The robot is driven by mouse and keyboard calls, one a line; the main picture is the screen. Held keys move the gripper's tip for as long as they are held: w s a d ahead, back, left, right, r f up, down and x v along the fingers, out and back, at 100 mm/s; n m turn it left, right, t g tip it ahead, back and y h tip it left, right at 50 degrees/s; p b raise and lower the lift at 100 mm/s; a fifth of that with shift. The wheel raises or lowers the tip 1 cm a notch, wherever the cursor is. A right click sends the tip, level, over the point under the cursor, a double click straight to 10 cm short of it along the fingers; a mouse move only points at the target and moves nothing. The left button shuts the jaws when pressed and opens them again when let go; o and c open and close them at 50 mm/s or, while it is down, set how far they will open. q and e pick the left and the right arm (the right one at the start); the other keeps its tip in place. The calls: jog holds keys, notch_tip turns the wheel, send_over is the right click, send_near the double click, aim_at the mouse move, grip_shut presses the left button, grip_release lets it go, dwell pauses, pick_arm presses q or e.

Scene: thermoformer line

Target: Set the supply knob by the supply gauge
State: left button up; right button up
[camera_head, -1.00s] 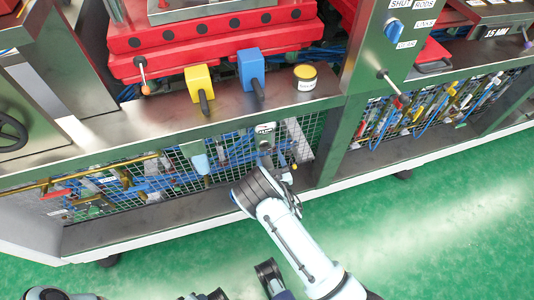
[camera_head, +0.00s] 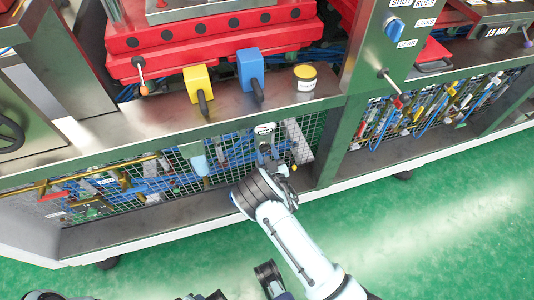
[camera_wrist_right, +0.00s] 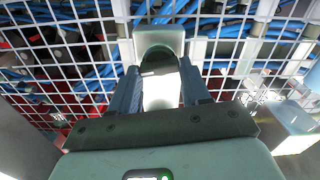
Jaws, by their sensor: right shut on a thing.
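A pale grey knob with a dark band (camera_wrist_right: 160,88) sits in front of the wire mesh in the right wrist view. My right gripper (camera_wrist_right: 160,97) is shut on it, with one blue-grey finger on each side. In the head view the right gripper (camera_head: 268,160) reaches the mesh below the shelf and hides most of the knob. A small pale plate with dark marking (camera_head: 264,129) is just above the gripper; it is too small to read. I cannot make out a gauge dial or its needle. My left gripper is not clearly seen.
A pale blue-green block (camera_head: 199,164) is left of the right gripper, also seen in the wrist view (camera_wrist_right: 292,122). Yellow (camera_head: 199,84) and blue (camera_head: 251,70) blocks with dark handles and a yellow-topped can (camera_head: 305,79) are on the shelf above. Green floor (camera_head: 430,240) is clear.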

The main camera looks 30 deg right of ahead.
pick_arm(q)
jog(key=shift+s+d+r, duration=0.1)
jog(key=shift+s+r, duration=0.05)
jog(key=shift+s, duration=0.05)
pick_arm(e)
jog(key=shift+f+n, duration=0.1)
jog(key=shift+n, duration=1.2)
jog(key=o, duration=1.1)
jog(key=shift+c, duration=0.2)
jog(key=shift+s, duration=0.1)
pick_arm(q)
jog(key=shift+g+h, duration=0.3)
jog(key=shift+g, duration=0.2)
jog(key=s, duration=0.1)
jog(key=s+d+r+p, duration=0.1)
jog(key=s+r+p, duration=0.1)
jog(key=shift+s+d+r, duration=0.1)
jog(key=shift+d+r, duration=0.1)
jog(key=shift+d, duration=0.05)
pick_arm(e)
jog(key=v, duration=1.3)
jog(key=shift+a, duration=0.15)
